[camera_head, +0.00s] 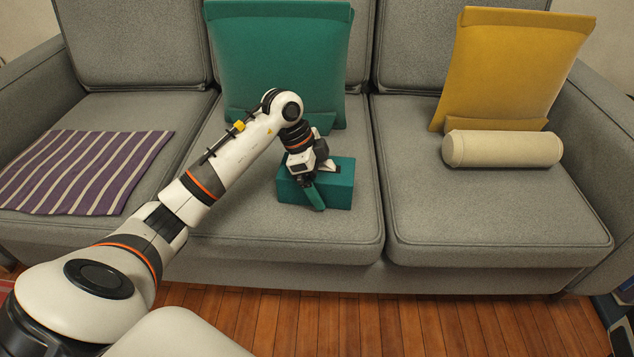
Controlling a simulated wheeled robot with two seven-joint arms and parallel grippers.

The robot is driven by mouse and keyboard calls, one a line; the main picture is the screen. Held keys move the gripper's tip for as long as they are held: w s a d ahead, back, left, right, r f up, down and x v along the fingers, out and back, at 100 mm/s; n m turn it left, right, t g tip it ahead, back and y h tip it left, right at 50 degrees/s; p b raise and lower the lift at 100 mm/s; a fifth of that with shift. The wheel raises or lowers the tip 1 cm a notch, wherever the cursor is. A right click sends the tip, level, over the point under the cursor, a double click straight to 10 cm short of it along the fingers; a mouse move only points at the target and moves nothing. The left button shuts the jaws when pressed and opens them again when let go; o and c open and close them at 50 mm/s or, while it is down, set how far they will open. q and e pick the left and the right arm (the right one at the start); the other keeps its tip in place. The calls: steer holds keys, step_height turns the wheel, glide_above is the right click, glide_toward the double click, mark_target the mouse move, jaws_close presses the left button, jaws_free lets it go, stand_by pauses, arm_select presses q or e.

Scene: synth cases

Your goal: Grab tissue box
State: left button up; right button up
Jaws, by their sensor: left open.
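A teal box (342,191), which I take to be the tissue box, sits on the middle seat cushion of the grey sofa. No tissue shows on it; my gripper hides part of its top and front. My left gripper (322,182) is right at the box from above, with its jaws open. One finger hangs in front of the box's front face and the other is near its top. I cannot tell whether either finger touches the box. My right gripper is not in view.
The grey sofa (440,225) fills the view. A teal pillow (280,55) leans behind the box. A yellow pillow (515,65) and a cream bolster (502,149) are on the right seat. A striped purple cloth (80,172) lies on the left seat. Wooden floor (330,325) is in front.

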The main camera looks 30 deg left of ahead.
arm_select(q)
steer(key=shift+c, duration=0.2)
steer(key=c, duration=0.9)
steer(key=shift+r, duration=0.1)
